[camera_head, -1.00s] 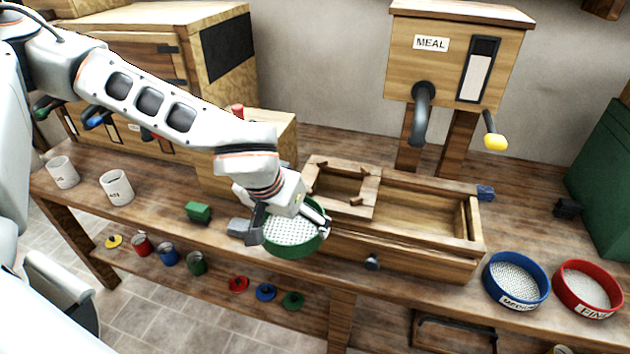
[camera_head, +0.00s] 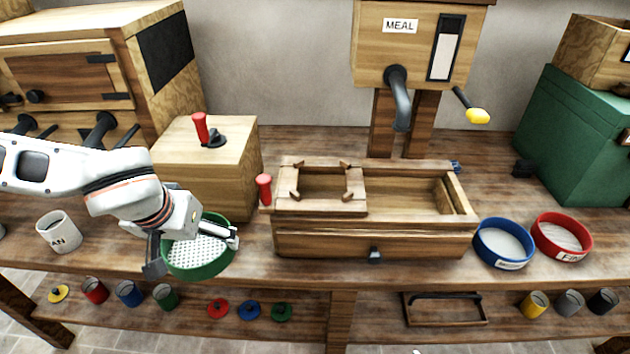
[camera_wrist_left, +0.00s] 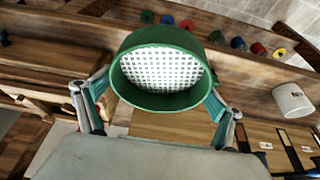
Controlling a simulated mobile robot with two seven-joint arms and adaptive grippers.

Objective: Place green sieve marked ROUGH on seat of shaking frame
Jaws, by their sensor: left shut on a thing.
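The green sieve (camera_head: 203,262) is a round green ring with a white perforated mesh. No marking on it can be read. My left gripper (camera_head: 194,252) is shut on it and holds it left of the shaking frame, near the bench's front edge. In the left wrist view the sieve (camera_wrist_left: 160,98) sits between the two fingers. The wooden shaking frame (camera_head: 375,240) stands at the middle of the bench. Its square seat (camera_head: 318,185), with small corner pegs, is at its left end and is empty. My right gripper is not in view.
A blue sieve (camera_head: 503,252) and a red sieve (camera_head: 562,246) lie right of the frame. A wooden box with a red handle (camera_head: 200,128) stands behind left. A red knob (camera_head: 264,188) rises by the frame's left end. The MEAL hopper (camera_head: 420,50) hangs behind.

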